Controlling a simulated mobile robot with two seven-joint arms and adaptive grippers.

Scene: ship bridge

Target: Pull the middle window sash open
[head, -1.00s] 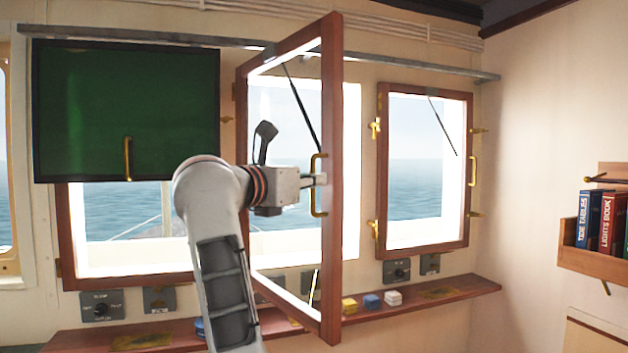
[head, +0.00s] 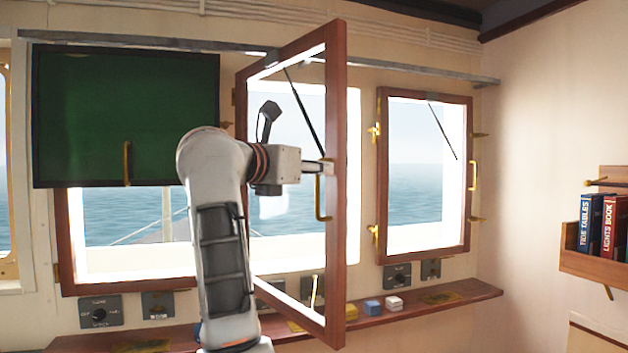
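The middle window sash (head: 335,120) is a red-brown wooden frame with glass. It is hinged at its left side and stands swung out into the room, well away from its opening. Its brass handle (head: 319,205) is upright on the free stile. My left gripper (head: 320,167) comes from the left and its fingers are at the upper part of this handle. The fingers are small and overlap the handle, so I cannot tell whether they are closed on it. My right gripper is not in view.
A dark green panel (head: 125,110) with a brass handle covers the upper left window. The right window sash (head: 467,180) is shut. A wooden ledge (head: 465,291) with small coloured blocks runs below. A bookshelf (head: 600,266) hangs on the right wall.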

